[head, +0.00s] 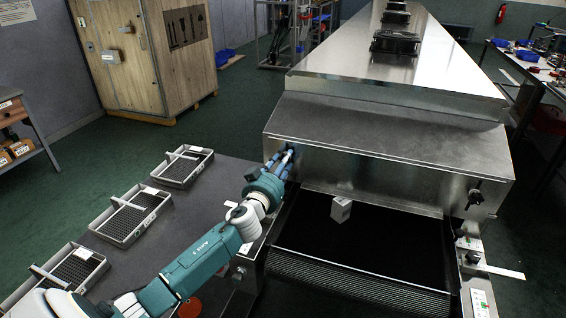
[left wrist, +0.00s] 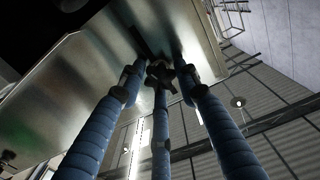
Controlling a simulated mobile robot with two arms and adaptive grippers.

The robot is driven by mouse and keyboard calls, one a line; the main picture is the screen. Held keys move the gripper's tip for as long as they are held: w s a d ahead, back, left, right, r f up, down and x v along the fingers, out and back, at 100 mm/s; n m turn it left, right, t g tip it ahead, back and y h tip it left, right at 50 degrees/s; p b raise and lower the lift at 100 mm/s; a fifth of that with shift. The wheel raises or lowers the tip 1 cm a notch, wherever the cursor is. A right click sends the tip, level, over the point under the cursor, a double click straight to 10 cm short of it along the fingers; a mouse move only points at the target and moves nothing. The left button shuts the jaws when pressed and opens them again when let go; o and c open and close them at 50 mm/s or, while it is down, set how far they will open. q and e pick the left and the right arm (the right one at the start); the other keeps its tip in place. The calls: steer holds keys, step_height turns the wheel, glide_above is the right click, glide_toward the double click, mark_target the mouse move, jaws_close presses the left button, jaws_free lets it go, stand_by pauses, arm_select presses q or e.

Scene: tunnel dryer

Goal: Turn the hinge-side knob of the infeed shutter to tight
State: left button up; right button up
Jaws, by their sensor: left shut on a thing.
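The infeed shutter (head: 385,178) is the steel front panel of the tunnel dryer, above the dark belt (head: 330,240). My left gripper (head: 288,156) reaches the panel's left end. In the left wrist view its blue fingers (left wrist: 158,72) are shut around a small dark knob (left wrist: 161,77) beside the steel panel. In the head view the fingers hide this knob. A second dark knob (head: 474,194) with a small pointer sits at the panel's right end, with nothing touching it. I cannot read the held knob's setting. My right gripper is not in view.
Several grey trays (head: 130,214) lie on the dark table left of my left arm. A label and a small lever (head: 474,257) are on the right side rail. A wooden cabinet (head: 130,55) stands at the back left.

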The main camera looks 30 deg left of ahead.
arm_select(q)
steer(key=shift+w+a+r+m, duration=0.1)
steer(key=shift+r+m, duration=0.4)
steer(key=m, duration=0.5)
steer(key=shift+d+f+m+p, duration=0.1)
steer(key=shift+f+m+p, duration=0.1)
steer(key=shift+m, duration=2.3)
steer(key=shift+d+f+m+p, duration=0.15)
steer(key=shift+m+p, duration=0.1)
steer(key=shift+m, duration=2.25)
steer(key=shift+d+f+m+p, duration=0.1)
steer(key=shift+m+p, duration=0.1)
steer(key=shift+m, duration=2.3)
steer(key=shift+d+f, duration=0.1)
steer(key=shift+f, duration=0.1)
steer(key=o, duration=0.9)
steer(key=shift+c, duration=0.2)
steer(key=shift+o, duration=1.4)
steer(key=shift+d, duration=0.15)
